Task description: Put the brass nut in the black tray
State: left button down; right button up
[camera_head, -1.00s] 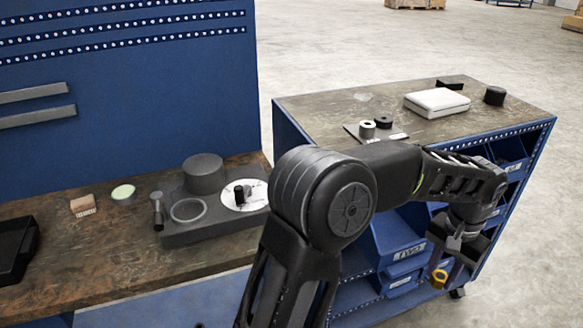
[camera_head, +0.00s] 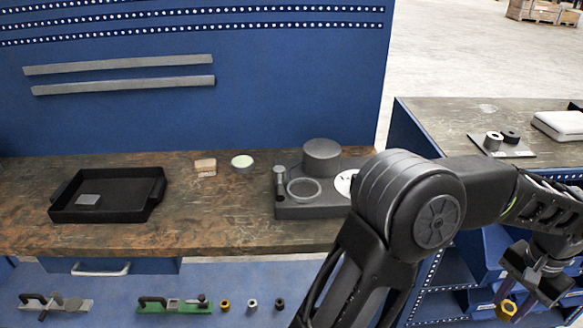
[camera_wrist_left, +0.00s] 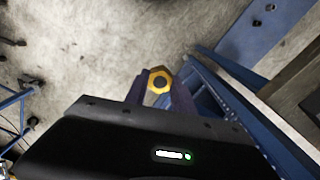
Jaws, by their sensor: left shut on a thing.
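The brass nut (camera_head: 506,308) is a small yellow hexagon at the lower right of the head view. My left gripper (camera_head: 508,296) is shut on it, pointing down beside the right-hand cart. In the left wrist view the nut (camera_wrist_left: 160,81) sits between the two fingertips of my left gripper (camera_wrist_left: 159,86), its dark hole showing, with the floor below. The black tray (camera_head: 130,214) is on the wooden bench at the left of the head view, far from the gripper. A small grey plate (camera_head: 88,200) lies in it. My right gripper is not in view.
A dark fixture block (camera_head: 300,211) with a cylinder stands on the bench right of the tray. A wood block (camera_head: 205,167) and a pale green disc (camera_head: 242,161) lie between. My left arm crosses before the blue cart (camera_head: 475,258). The bench in front of the wood block is clear.

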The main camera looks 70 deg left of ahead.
aim_at(112, 198)
jog(key=u, duration=1.6)
jog(key=i+j, duration=0.1)
jog(key=j, duration=1.1)
jog(key=i+j+u, duration=0.1)
jog(key=j, duration=0.5)
jog(key=i+j, duration=0.4)
